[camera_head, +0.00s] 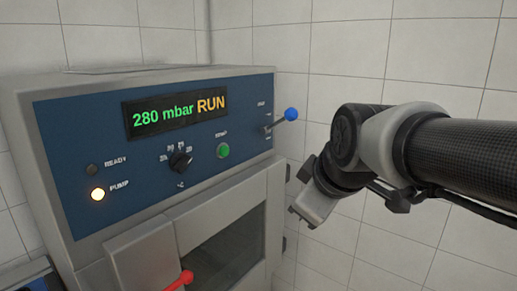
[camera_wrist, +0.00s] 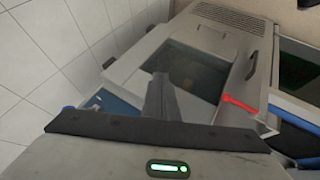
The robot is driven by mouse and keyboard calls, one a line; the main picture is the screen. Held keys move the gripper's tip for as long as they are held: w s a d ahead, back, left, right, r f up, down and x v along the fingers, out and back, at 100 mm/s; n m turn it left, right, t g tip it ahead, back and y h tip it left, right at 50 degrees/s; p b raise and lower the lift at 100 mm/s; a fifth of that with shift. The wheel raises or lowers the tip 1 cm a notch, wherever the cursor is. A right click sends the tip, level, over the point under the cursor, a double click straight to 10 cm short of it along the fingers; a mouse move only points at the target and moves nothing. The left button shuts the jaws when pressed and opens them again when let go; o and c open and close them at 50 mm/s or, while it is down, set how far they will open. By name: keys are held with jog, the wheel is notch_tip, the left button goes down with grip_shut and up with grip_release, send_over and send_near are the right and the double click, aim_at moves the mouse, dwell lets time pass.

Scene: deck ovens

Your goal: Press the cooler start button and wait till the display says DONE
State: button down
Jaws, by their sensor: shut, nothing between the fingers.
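The cooler (camera_head: 60,130) has a blue front panel with a display (camera_head: 175,113) reading "280 mbar RUN". The green start button (camera_head: 223,150) sits below the display on the right; nothing touches it. The round PUMP light (camera_head: 98,195) glows, and the READY light (camera_head: 92,170) is dark. My gripper (camera_head: 308,212) hangs to the right of the panel, apart from the button. In the wrist view, my gripper's fingers (camera_wrist: 160,98) are shut and empty, in front of the cooler's window; the display and button do not show there.
A lever with a blue ball (camera_head: 291,114) sticks out at the panel's right edge, near my arm. A dark knob (camera_head: 180,161) is left of the button. A red handle (camera_head: 178,281) juts from the door below. White tiled wall (camera_head: 350,50) stands behind.

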jog(key=s+d+f+m+g, duration=0.1)
jog(key=s+d+f+m, duration=0.1)
jog(key=s+m, duration=0.3)
jog(key=s+d+f+m+g+h+p, duration=0.1)
jog(key=s+d+f+m, duration=0.2)
jog(key=s, duration=0.6)
jog(key=m, duration=0.2)
jog(key=shift+d+f+m+g+p, duration=0.15)
jog(key=shift+m+g+p, duration=0.15)
dwell(6.1)
